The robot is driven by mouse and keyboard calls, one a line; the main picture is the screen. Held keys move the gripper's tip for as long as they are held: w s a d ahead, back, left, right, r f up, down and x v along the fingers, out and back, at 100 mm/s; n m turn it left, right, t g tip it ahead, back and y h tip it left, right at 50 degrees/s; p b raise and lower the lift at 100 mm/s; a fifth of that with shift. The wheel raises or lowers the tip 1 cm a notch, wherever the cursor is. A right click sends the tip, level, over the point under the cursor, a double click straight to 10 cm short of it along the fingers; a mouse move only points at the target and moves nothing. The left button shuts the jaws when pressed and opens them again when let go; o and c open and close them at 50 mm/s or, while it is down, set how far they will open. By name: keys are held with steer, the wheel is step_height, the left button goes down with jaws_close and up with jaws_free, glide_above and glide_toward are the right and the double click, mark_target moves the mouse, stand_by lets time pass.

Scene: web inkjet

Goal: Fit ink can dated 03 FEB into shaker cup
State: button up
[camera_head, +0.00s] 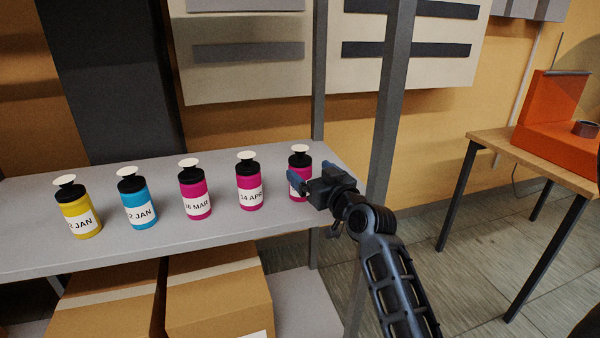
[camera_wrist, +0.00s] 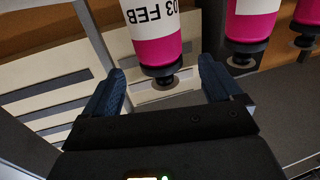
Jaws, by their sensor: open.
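The ink can marked 03 FEB (camera_wrist: 155,32) is magenta with a black neck and pale cap. It appears upside down in the wrist view, its lower part in the picture between my two spread fingers. In the head view this can (camera_head: 299,160) stands at the right end of the grey shelf, its label mostly hidden by my gripper (camera_head: 311,178). My gripper is open at the can, and no finger visibly clamps it. An orange machine (camera_head: 552,125) carries a small dark round cup (camera_head: 586,129), which may be the shaker cup.
On the grey shelf (camera_head: 30,250), a yellow can (camera_head: 78,208), a blue can (camera_head: 137,198) and two magenta cans, 16 MAR (camera_head: 195,190) and 14 APR (camera_head: 249,182), stand left of it. A grey post (camera_head: 388,110) rises near my arm. The machine's wooden table (camera_head: 540,160) stands right.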

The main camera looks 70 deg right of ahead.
mark_target(307, 166)
steer(key=x, duration=0.3)
steer(key=shift+d+r+p, duration=0.25)
steer(key=shift+r+p, duration=0.05)
steer(key=shift+p, duration=0.05)
steer(key=shift+p+x, duration=0.55)
steer(key=shift+x, duration=1.7)
steer(key=shift+w+a, duration=0.1)
steer(key=shift+c, duration=0.4)
steer(key=c, duration=1.2)
steer(key=shift+r, duration=0.1)
